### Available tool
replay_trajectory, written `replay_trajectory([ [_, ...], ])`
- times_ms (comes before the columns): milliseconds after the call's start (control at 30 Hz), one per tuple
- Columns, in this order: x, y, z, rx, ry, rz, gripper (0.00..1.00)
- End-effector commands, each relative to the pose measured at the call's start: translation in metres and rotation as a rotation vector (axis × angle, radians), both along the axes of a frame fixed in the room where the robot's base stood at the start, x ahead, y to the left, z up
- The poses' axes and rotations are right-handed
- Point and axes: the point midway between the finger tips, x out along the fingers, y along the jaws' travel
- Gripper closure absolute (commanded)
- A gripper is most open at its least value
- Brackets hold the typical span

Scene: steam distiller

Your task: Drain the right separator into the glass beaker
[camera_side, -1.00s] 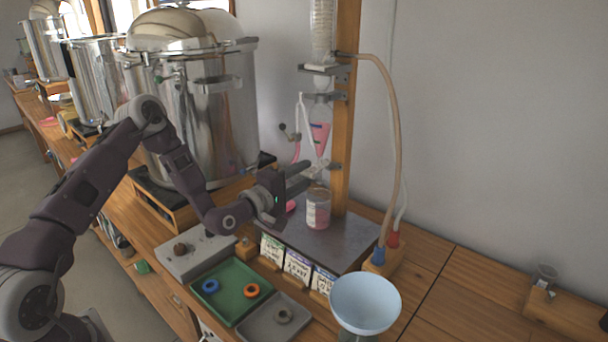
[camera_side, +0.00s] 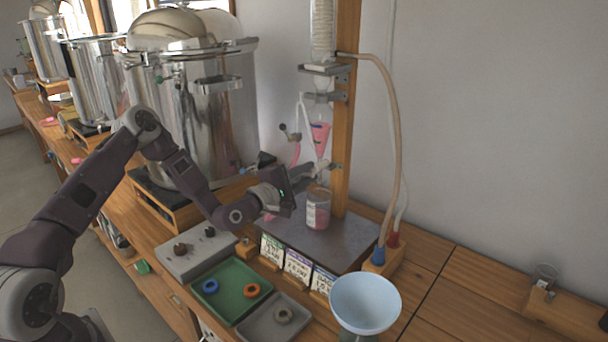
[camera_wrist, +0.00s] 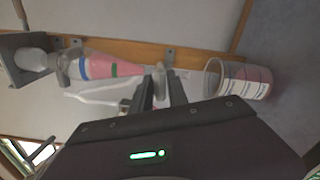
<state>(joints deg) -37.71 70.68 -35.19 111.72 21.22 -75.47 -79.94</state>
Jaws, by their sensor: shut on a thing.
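The separator (camera_side: 320,134) is a clear glass cone holding pink liquid, clamped upright on the wooden post. The glass beaker (camera_side: 318,212) stands on the dark plate below its outlet. The beaker has a white label and pinkish contents, and also shows in the wrist view (camera_wrist: 246,80). My gripper (camera_side: 322,172) is at the tap below the cone, just above the beaker. In the wrist view my fingers (camera_wrist: 158,82) are close together at the separator's narrow end, shut on what looks like the tap handle. The fingers hide most of the tap.
A green tray (camera_side: 232,300) with rings, a grey tray (camera_side: 262,325) and a pale blue bowl (camera_side: 366,302) are in front. A tan hose (camera_side: 398,150) hangs right of the post.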

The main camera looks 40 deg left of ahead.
Motion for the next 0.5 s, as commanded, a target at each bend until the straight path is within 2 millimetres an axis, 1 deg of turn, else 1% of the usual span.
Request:
replay_trajectory([
  [167, 0.0009, 0.001, 0.0003, 0.001, 0.0, 0.003, 0.99],
  [233, 0.0007, 0.0027, -0.0008, -0.097, 0.002, 0.007, 0.99],
  [267, 0.0006, 0.0033, -0.0012, -0.192, 0.002, 0.009, 0.99],
  [300, 0.0004, 0.0043, -0.0016, -0.358, 0.0, 0.011, 1.0],
  [367, 0.0004, 0.0047, -0.0022, -0.621, 0.0, 0.013, 0.99],
  [400, 0.0003, 0.0047, -0.0028, -0.786, 0.001, 0.013, 0.99],
  [500, 0.0006, 0.0035, -0.002, -1.084, -0.001, 0.01, 0.99],
])
